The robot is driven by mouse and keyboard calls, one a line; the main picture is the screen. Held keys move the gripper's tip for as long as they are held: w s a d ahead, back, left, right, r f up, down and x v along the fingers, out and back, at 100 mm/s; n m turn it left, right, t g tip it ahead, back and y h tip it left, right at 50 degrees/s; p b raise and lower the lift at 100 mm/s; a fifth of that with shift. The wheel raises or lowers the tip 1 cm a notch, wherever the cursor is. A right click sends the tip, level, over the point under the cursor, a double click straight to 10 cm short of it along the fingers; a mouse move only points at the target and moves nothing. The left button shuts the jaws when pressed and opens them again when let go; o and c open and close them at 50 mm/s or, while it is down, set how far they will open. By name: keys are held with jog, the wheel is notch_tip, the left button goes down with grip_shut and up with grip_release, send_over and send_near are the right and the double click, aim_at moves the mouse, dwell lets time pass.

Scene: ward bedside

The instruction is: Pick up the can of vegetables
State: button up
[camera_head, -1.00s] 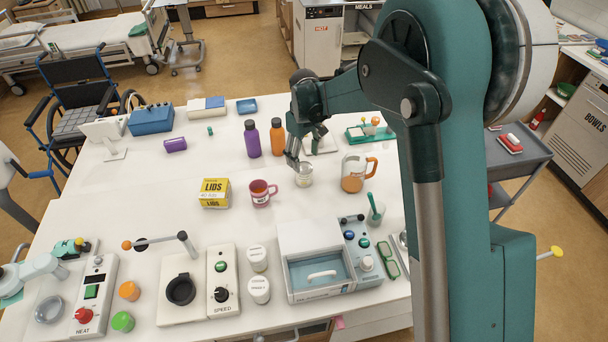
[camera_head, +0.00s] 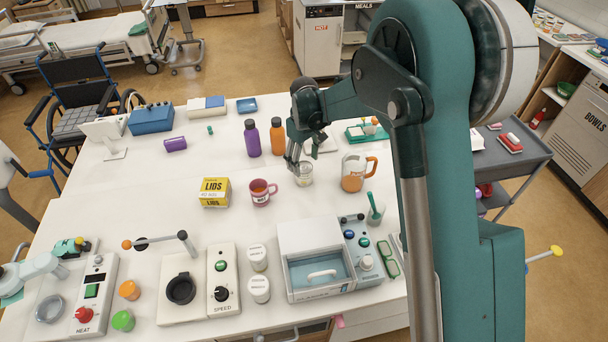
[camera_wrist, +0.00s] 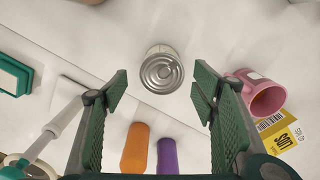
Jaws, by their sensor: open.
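The can (camera_head: 304,176), a small pale can with a silvery lid, stands upright on the white table in the head view, left of the orange-handled jug. In the wrist view the can (camera_wrist: 162,73) shows its ringed metal top near the upper middle. My gripper (camera_head: 295,162) is just beside it at the upper left in the head view. In the wrist view my gripper (camera_wrist: 158,86) is open, its green padded fingers apart on either side below the can. Nothing is held. The can's label is too small to read.
A pink mug (camera_head: 262,192) and a yellow LIDS box (camera_head: 214,192) stand left of the can. The jug (camera_head: 353,173) stands right. A purple bottle (camera_head: 251,139) and an orange bottle (camera_head: 277,138) stand behind. Table in front of the can is clear.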

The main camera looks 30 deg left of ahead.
aim_at(304, 167)
jog(key=shift+s+f, duration=0.2)
jog(key=shift+f, duration=2.4)
jog(key=c, duration=1.1)
jog(key=shift+c, duration=0.2)
jog(key=shift+r, duration=0.15)
jog(key=shift+r, duration=4.9)
